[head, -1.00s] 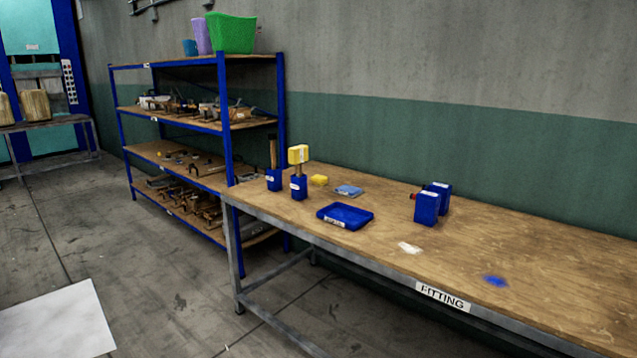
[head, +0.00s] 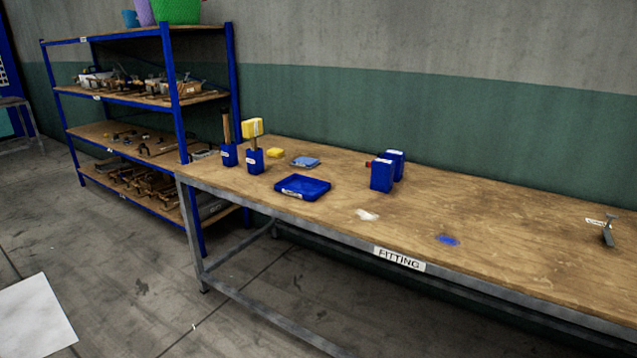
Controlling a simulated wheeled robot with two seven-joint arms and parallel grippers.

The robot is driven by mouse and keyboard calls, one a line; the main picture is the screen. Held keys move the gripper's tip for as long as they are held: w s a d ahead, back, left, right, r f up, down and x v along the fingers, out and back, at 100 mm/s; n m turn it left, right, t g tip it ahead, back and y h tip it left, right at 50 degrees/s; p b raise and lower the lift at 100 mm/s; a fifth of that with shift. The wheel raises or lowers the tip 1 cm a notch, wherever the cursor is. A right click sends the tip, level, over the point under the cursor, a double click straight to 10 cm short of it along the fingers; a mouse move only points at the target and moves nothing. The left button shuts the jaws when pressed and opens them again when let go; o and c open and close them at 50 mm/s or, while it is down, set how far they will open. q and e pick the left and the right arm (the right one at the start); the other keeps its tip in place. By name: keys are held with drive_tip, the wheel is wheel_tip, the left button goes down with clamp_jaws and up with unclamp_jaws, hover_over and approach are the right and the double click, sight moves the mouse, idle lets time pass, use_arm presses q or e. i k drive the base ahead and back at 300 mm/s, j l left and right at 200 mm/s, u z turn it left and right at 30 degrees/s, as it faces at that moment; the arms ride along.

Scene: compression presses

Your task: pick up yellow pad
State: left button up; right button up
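A small yellow pad (head: 275,153) lies flat on the wooden bench (head: 480,220) in the head view, near the bench's far left end. It sits behind and to the right of a blue holder (head: 254,162) in which a yellow-headed mallet (head: 252,128) stands upright. A light blue pad or cloth (head: 306,162) lies just right of the yellow pad. Neither of my grippers shows in the head view.
A blue tray (head: 302,188) lies in front of the pads. Another blue holder (head: 228,155) and blue boxes (head: 382,176) stand on the bench. A shelf rack (head: 183,135) adjoins its left end. Floor in front is mostly clear; a white sheet (head: 38,315) lies there.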

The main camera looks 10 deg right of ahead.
sight(276, 153)
drive_tip(key=i+j, duration=0.3)
drive_tip(key=i+j+z, duration=0.1)
drive_tip(key=i+j, duration=0.2)
drive_tip(key=j, duration=0.2)
drive_tip(key=i+j, duration=0.3)
drive_tip(key=i+j+z, duration=0.1)
drive_tip(key=i+j, duration=0.2)
drive_tip(key=j, duration=0.25)
